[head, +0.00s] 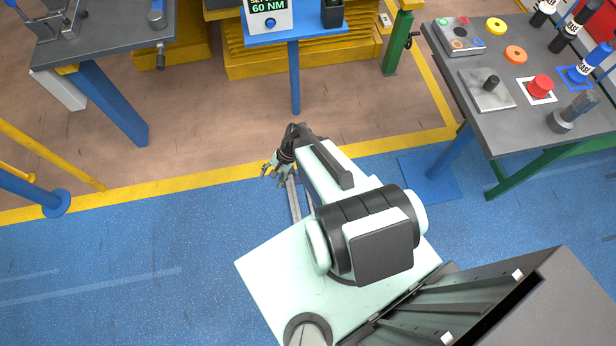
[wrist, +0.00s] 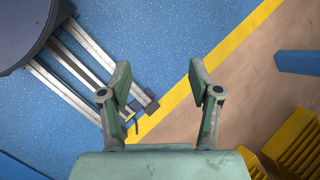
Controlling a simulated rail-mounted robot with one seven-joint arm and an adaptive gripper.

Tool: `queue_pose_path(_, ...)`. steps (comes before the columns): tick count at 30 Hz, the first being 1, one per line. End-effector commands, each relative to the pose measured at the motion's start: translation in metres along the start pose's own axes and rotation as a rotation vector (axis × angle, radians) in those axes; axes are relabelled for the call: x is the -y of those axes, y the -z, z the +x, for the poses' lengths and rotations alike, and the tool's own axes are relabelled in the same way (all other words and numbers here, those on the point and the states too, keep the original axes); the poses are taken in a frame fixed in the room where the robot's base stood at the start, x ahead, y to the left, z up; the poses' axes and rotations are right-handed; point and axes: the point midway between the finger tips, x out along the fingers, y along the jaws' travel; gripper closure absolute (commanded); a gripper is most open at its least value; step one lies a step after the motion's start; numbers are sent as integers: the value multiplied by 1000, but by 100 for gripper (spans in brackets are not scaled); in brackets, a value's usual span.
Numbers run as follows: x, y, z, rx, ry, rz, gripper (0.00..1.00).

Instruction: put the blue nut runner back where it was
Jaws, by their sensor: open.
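A blue tool with a white label, which looks like the blue nut runner (head: 592,62), stands tilted in the picture over a blue square pad (head: 570,77) on the right-hand grey table (head: 540,140). My gripper (head: 272,170) is open and empty over the floor, well left of that table. It also shows in the wrist view (wrist: 159,75), with only floor between its fingers. No nut runner shows in the wrist view.
The right table also holds a red knob on a red-and-white pad (head: 540,88), a grey tool (head: 572,112), dark labelled tools (head: 572,28) and a button box (head: 460,36). A 60 NM display (head: 268,14) stands on a blue stand. A grey table (head: 100,35) is left.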

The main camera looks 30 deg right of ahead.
Motion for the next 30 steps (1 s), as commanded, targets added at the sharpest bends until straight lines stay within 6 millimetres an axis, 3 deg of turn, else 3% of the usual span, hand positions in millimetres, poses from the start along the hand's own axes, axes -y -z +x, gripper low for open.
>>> queue_pose_path(1, -34, -33, 14, 36, -130, -122, 37)
queue_pose_path(3, -77, -60, 25, 83, -299, -291, 37)
queue_pose_path(6, -129, -86, 26, 153, -498, -491, 37)
queue_pose_path(10, -171, -101, 18, 224, -673, -665, 37)
queue_pose_path(15, -190, -105, 12, 261, -760, -751, 37)
queue_pose_path(30, -190, -104, 12, 260, -761, -751, 37)
